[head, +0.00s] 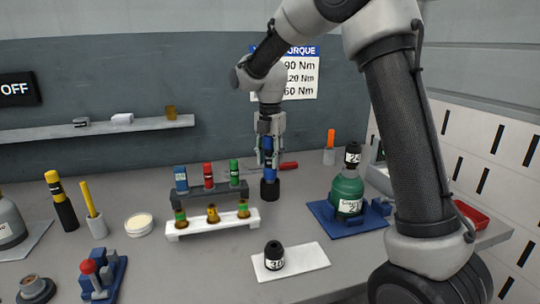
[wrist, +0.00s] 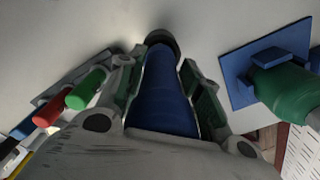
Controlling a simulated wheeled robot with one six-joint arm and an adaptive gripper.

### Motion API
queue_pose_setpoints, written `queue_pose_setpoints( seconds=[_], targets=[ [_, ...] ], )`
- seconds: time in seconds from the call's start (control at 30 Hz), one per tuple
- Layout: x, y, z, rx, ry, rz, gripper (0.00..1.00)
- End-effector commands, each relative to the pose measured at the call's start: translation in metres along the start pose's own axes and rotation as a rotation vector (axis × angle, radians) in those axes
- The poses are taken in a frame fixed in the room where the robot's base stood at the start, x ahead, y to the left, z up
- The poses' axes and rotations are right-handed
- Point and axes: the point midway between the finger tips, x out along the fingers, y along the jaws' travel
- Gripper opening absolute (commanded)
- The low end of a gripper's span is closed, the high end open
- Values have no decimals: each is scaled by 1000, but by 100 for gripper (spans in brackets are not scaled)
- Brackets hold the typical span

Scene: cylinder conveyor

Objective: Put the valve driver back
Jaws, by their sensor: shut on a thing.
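My gripper (head: 268,152) points down above the middle of the table and is shut on a blue tool, which I take to be the valve driver (head: 269,172). The tool is upright, with a black round piece (head: 270,190) at its lower end; I cannot tell if that piece is part of it or touches the table. In the wrist view, the blue body (wrist: 163,95) lies between both fingers (wrist: 163,85). A dark rack (head: 236,195) to the left holds blue (head: 181,179), red (head: 208,176) and green (head: 234,172) handled tools.
A white rack (head: 194,230) with several small brown pieces stands in front of the dark rack. A black socket (head: 274,256) sits on a white mat (head: 313,260). A green cylinder (head: 346,192) stands on a blue base (head: 374,219) at right. A red-handled tool (head: 288,166) lies behind my gripper.

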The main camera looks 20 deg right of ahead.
Motion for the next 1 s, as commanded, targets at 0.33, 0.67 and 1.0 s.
queue_pose_setpoints(
  seconds=[0.33,0.67,1.0],
  targets=[
    [8,0,0,0,-1,0,0],
    [15,0,0,0,-1,1,0],
    [22,0,0,0,-1,1,0]
  ],
)
